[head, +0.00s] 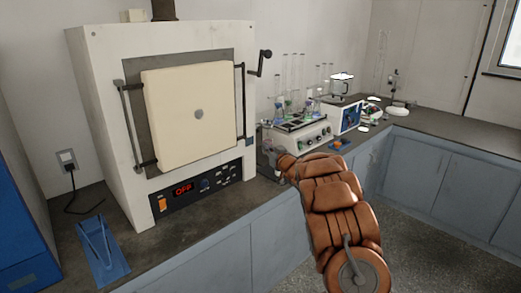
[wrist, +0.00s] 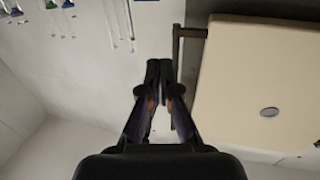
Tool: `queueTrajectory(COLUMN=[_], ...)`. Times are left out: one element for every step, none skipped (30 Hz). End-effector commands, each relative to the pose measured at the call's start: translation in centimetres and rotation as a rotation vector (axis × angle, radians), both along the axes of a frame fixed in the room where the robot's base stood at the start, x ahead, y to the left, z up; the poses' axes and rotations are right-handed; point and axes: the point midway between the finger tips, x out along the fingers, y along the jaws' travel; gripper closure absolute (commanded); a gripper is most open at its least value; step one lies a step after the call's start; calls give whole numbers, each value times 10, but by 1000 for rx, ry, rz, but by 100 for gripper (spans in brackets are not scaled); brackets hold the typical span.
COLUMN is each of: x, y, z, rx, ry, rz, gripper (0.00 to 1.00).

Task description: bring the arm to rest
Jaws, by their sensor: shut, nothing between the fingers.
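My gripper (wrist: 159,68) shows in the wrist view with its two dark fingers together and nothing between them. My orange-brown arm reaches up over the counter's front edge in the head view, its far end beside the furnace's lower right corner. The gripper itself is hard to make out there. The furnace (head: 92,75) is a large white box with a cream door (head: 185,120). The door also shows in the wrist view (wrist: 240,85), to the right of the fingers. I cannot tell the gap between the fingers and the furnace.
A blue mat (head: 113,270) with metal tongs lies on the counter at the left. Right of the furnace stand a white instrument (head: 312,134), glassware and a blue-and-white device (head: 345,117). The dark counter (head: 435,126) continues right. Floor (head: 430,235) is clear at right.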

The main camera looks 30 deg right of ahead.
Motion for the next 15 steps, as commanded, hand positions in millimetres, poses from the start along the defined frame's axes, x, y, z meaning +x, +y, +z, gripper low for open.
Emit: queueTrajectory(x=[-6,-9,-13,-16,-17,-20,-21,-22,-24,-24,-25,-25,-26,-26,-26], y=[-1,-2,-3,-3,-3,-4,-4,-4,-4,-4,-4,-4,-4,-4,-4], z=[-2,-4,-4,-5,-5,-4,-4,-3,-3,-2,-2,-2,-2,-2,-2], rx=[0,0,1,1,1,1,1,0,0,0,0,0,0,0,0], ry=[3,5,7,7,7,7,6,5,4,4,3,3,3,3,3], rz=[-1,-1,-2,-1,-1,0,0,1,1,1,2,2,2,2,2], gripper=[100,100,100,100,100,100,100,100,100,100,100,100,100,100,100])
